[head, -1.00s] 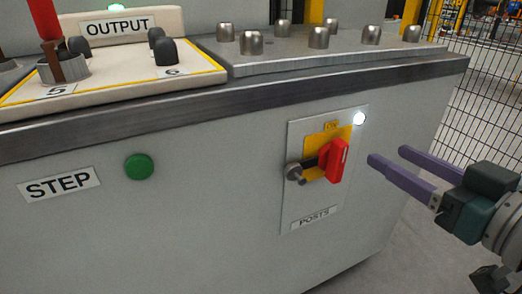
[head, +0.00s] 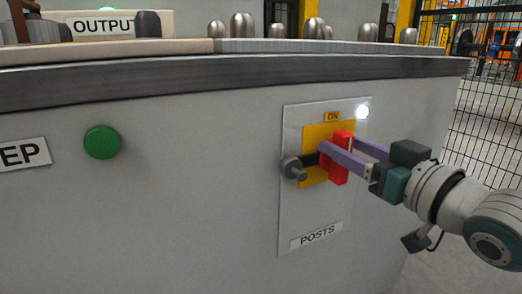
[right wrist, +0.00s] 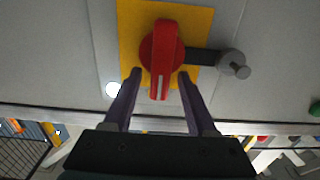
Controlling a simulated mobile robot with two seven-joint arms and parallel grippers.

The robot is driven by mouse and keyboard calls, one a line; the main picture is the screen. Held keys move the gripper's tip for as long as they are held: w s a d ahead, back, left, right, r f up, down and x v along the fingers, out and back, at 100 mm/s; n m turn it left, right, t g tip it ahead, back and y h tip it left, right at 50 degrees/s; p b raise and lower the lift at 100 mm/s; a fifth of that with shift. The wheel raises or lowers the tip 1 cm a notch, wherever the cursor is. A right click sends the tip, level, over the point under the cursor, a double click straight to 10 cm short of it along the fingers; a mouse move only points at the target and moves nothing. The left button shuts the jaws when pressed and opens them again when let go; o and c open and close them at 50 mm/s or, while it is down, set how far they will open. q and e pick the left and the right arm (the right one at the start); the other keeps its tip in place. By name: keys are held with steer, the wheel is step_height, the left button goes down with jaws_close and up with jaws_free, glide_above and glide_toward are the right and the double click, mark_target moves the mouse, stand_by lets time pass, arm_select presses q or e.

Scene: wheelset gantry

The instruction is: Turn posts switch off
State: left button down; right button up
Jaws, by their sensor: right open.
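The POSTS switch is a red rotary handle (head: 339,160) on a yellow plate (head: 313,138), set in a light panel marked POSTS on the front of the grey cabinet. The word ON stands above it, and a white lamp (head: 363,112) at the panel's top right is lit. In the right wrist view the red handle (right wrist: 161,58) lies between the fingertips of my right gripper (right wrist: 160,75). My right gripper (head: 338,147) is open, one purple finger on each side of the handle. Whether the fingers touch it I cannot tell. My left gripper is not in view.
A grey lever with a round knob (head: 292,169) sticks out just left of the handle. A green STEP button (head: 102,142) is farther left on the cabinet front. The cabinet's metal top edge (head: 200,80) runs above. A black mesh fence (head: 485,120) stands at the right.

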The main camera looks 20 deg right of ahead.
steer(key=shift+w, duration=0.5)
jaws_close()
stand_by(1.2)
